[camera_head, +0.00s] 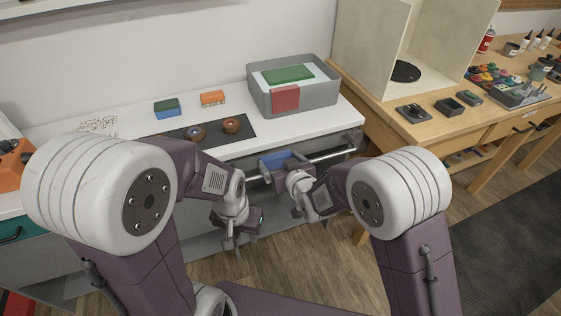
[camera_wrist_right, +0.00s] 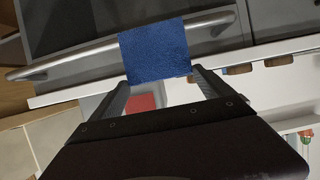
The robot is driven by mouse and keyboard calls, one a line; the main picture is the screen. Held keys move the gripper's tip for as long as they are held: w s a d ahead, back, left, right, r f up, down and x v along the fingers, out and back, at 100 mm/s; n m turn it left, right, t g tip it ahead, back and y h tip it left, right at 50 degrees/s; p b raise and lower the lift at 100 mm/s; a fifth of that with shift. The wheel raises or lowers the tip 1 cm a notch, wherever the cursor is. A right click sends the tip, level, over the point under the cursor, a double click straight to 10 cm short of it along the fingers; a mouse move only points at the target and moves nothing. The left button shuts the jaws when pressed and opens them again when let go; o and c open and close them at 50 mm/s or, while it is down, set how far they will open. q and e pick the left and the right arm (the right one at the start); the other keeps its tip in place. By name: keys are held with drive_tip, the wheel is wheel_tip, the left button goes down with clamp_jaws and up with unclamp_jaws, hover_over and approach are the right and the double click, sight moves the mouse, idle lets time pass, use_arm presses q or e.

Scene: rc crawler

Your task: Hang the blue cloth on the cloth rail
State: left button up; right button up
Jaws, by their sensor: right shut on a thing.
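The blue cloth (camera_head: 275,160) is a small flat piece at the front of the white counter, by the metal cloth rail (camera_head: 332,153). In the right wrist view the blue cloth (camera_wrist_right: 155,48) spans between the fingertips of my right gripper (camera_wrist_right: 158,80) and covers part of the rail (camera_wrist_right: 75,59). I cannot tell whether cloth and rail touch. My right gripper (camera_head: 280,170) is shut on the cloth in the head view. My left gripper (camera_head: 238,232) is lower, in front of the cabinet, apart from the cloth; its jaw opening is unclear.
A grey bin (camera_head: 318,98) with a green piece (camera_head: 288,74) and a red cloth (camera_head: 285,98) stands on the counter. A dark mat (camera_head: 178,142) holds round parts. Sponges (camera_head: 167,107) lie behind it. A wooden workbench (camera_head: 430,125) stands at the right.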

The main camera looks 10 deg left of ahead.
drive_tip(key=shift+f+b, duration=2.1)
drive_tip(key=shift+f, duration=0.55)
drive_tip(key=o, duration=1.1)
drive_tip(key=p+v, duration=0.1)
drive_tip(key=v, duration=0.8)
drive_tip(key=shift+d, duration=0.1)
